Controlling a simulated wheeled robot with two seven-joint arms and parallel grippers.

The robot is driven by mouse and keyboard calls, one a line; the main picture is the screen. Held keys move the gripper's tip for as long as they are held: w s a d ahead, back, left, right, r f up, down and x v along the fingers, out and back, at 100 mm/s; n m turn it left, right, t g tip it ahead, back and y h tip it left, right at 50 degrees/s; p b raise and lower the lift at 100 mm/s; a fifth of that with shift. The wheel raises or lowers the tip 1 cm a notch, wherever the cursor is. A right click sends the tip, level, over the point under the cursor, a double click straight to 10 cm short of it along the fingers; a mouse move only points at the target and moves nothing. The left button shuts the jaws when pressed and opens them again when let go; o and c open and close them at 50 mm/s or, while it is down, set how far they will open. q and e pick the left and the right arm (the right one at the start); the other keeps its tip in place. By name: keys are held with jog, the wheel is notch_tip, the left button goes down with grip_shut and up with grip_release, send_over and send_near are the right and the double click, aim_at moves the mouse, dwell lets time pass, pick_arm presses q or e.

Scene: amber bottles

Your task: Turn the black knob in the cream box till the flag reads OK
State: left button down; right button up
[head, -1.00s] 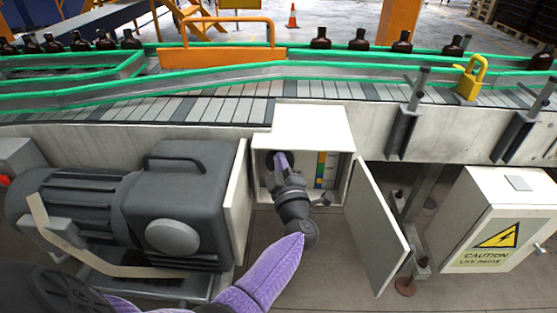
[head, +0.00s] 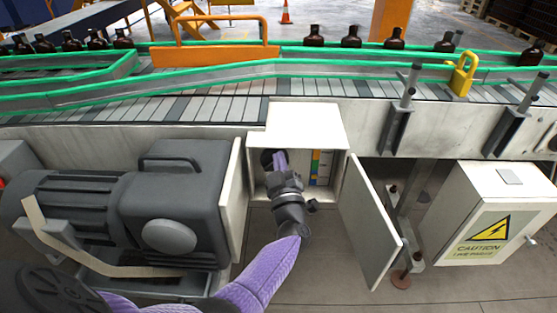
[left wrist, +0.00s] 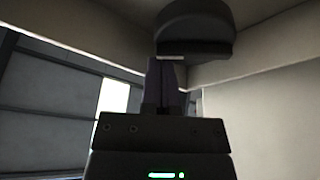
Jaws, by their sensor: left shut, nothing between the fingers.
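The cream box (head: 305,118) stands open under the conveyor in the head view, its door (head: 368,222) swung out to the right. The black knob (head: 267,157) is at the box's back left, partly hidden by my left gripper (head: 279,158). In the left wrist view the knob (left wrist: 193,30) is a dark rounded shape at the top. My left gripper's fingers (left wrist: 166,80) are shut and empty, their tips at the knob's lower left edge; I cannot tell if they touch it. A coloured strip (head: 319,166) shows inside the box; no flag text is readable. My right gripper is not in view.
A grey motor (head: 175,210) stands close on the left of the box. A caution-labelled cabinet (head: 500,195) and a metal support leg are on the right. The conveyor (head: 200,107) with a yellow padlock (head: 462,74) runs above. Bare floor lies in front.

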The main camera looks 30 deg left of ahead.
pick_arm(q)
jog(key=shift+w+d+f+m+t+h, duration=0.15)
jog(key=shift+m+t+h, duration=0.2)
jog(key=shift+m, duration=0.65)
jog(key=shift+d+f+m+t+h, duration=0.1)
jog(key=shift+m+t+h, duration=0.2)
jog(key=shift+m, duration=0.7)
dwell(0.4)
dwell(0.4)
